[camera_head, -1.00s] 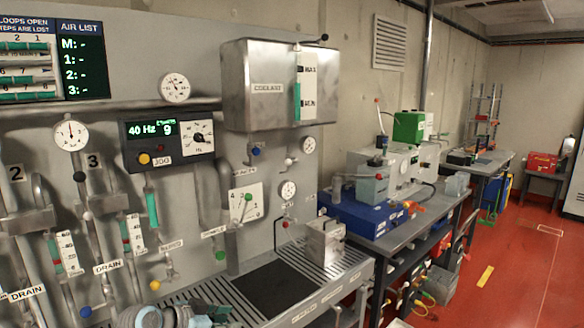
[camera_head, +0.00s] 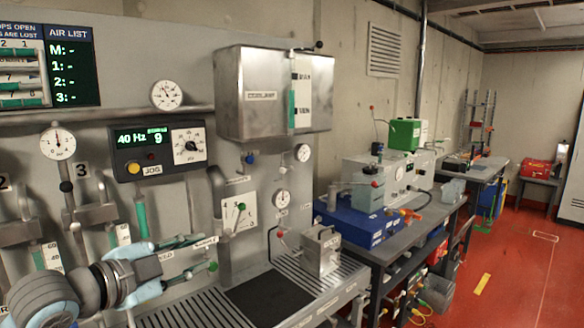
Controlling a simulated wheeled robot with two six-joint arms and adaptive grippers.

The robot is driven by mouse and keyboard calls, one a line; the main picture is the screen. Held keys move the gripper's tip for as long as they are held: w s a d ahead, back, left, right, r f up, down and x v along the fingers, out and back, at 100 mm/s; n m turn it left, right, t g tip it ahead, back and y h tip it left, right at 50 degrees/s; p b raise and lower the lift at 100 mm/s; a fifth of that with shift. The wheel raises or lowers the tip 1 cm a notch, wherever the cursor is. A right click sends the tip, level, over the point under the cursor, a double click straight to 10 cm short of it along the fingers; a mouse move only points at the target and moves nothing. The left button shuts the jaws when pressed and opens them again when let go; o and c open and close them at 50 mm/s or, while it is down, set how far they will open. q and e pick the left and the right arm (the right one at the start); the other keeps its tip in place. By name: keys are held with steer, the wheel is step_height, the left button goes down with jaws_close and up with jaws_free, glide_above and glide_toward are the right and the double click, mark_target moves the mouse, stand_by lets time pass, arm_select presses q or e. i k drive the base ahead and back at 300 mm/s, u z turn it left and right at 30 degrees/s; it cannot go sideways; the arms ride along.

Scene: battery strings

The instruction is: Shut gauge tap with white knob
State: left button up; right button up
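The white knob of a gauge tap (camera_head: 285,172) shows small on the panel, below and left of the small upper gauge (camera_head: 303,153); its exact turn is too small to tell. My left gripper (camera_head: 196,256) reaches in from the lower left with its fingers spread apart and nothing seen between them. It is well below and left of the white knob, in front of the lower panel. A green knob (camera_head: 212,266) shows beside its lower fingertip; I cannot tell whether they touch. My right gripper is not in view.
A second gauge (camera_head: 282,199) with a red-knobbed tap (camera_head: 280,234) sits lower on the panel. A blue knob (camera_head: 250,159) hangs under the steel coolant tank (camera_head: 230,95). A metal box (camera_head: 320,250) stands on the grated ledge (camera_head: 345,272). Red floor is clear at right.

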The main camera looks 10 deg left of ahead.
mark_target(282, 170)
steer(key=u, duration=0.05)
steer(key=i, duration=1.85)
